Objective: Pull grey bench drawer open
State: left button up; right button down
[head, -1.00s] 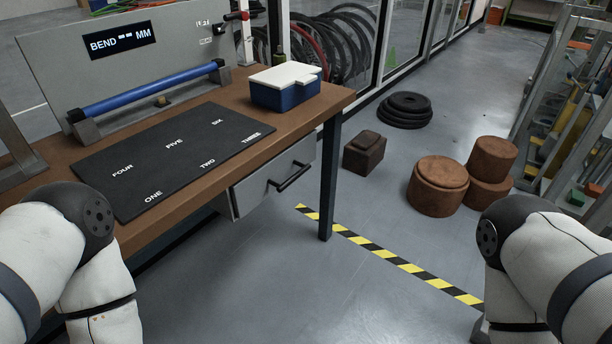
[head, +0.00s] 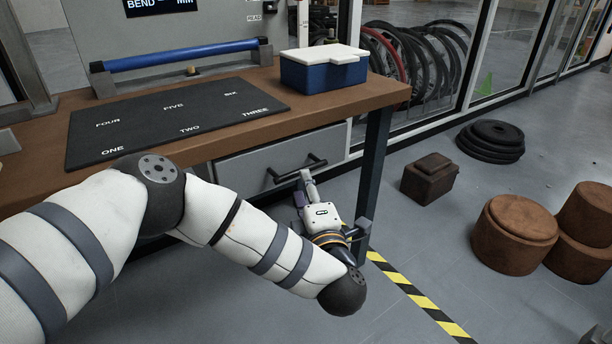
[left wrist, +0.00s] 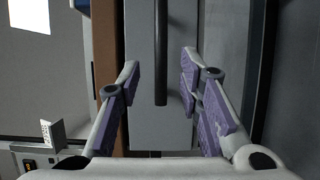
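The grey bench drawer (head: 240,172) sits under the right part of the wooden bench, its front looking shut in the head view. Its black bar handle (head: 308,165) is partly covered by my left gripper (head: 304,187), which is just in front of it. In the left wrist view, the drawer front (left wrist: 180,130) fills the middle and the handle (left wrist: 161,60) runs upright in the picture. There, my left gripper (left wrist: 161,78) is open, with its purple-padded fingers on either side of the handle, apart from it. My right gripper is not in view.
The wooden bench top (head: 230,128) carries a black mat (head: 150,125), a blue box with a white lid (head: 322,75) and a bending machine. A dark bench leg (head: 374,160) stands just right of my gripper. Brown stools (head: 513,235) stand on the floor to the right.

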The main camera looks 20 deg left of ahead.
aim_at(298, 159)
pick_arm(q)
jog(key=b+x, duration=0.1)
jog(key=x, duration=0.5)
jog(key=shift+w+a, duration=0.1)
jog(key=shift+w, duration=0.3)
grip_shut()
